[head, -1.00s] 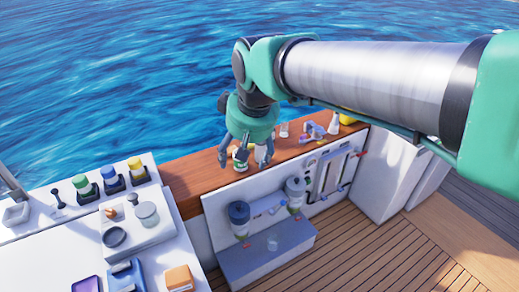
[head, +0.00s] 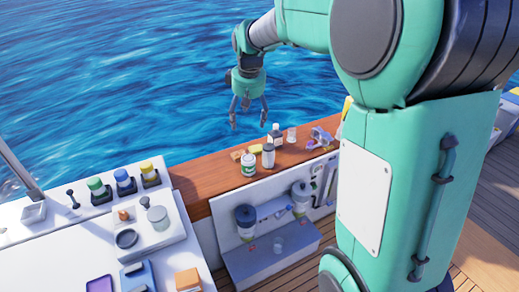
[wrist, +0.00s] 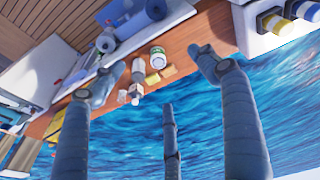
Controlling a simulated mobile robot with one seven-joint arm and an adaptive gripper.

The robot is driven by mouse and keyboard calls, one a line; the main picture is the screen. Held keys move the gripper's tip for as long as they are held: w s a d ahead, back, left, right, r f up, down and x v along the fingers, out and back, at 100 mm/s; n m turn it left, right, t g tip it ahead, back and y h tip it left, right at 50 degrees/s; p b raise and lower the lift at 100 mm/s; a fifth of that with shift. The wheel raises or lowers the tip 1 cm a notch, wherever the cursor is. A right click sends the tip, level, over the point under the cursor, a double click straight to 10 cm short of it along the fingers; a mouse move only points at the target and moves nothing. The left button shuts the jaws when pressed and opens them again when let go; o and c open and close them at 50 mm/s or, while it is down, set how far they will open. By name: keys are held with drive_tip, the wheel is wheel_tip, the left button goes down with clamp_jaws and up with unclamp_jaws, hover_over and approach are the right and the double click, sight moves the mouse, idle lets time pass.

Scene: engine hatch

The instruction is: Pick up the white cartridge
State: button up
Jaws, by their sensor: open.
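Several small containers stand on the wooden ledge (head: 215,182). I cannot tell for sure which one is the white cartridge. In the wrist view the white jar (wrist: 158,58) and the cylinder (wrist: 138,71) show beyond my fingers. My gripper (head: 249,113) is open and empty, pointing down above the water behind the ledge, apart from all of these. Its spread fingers also fill the lower wrist view (wrist: 155,85).
A yellow block (head: 256,149), a clear cup (head: 291,135) and a purple-handled tool (head: 319,138) are also on the ledge. Two wall-mounted canisters (head: 246,222) (head: 301,198) hang below it. A white counter (head: 60,250) with jars is at left. My arm hides the right.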

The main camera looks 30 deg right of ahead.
drive_tip(key=w+d+f+p, duration=0.2)
drive_tip(key=w+d+f, duration=0.35)
drive_tip(key=w, duration=0.35)
drive_tip(key=n+g+p, duration=0.2)
drive_tip(key=g+p, duration=0.1)
drive_tip(key=p, duration=0.2)
hover_over(269, 146)
drive_tip(key=shift+y, duration=0.3)
wheel_tip(269, 146, down, 25)
drive_tip(key=shift+s+a+r, duration=0.1)
drive_tip(key=shift+a, duration=0.05)
drive_tip(key=shift+f, duration=4.35)
drive_tip(key=shift+f+b, duration=0.45)
drive_tip(key=shift+f, duration=2.15)
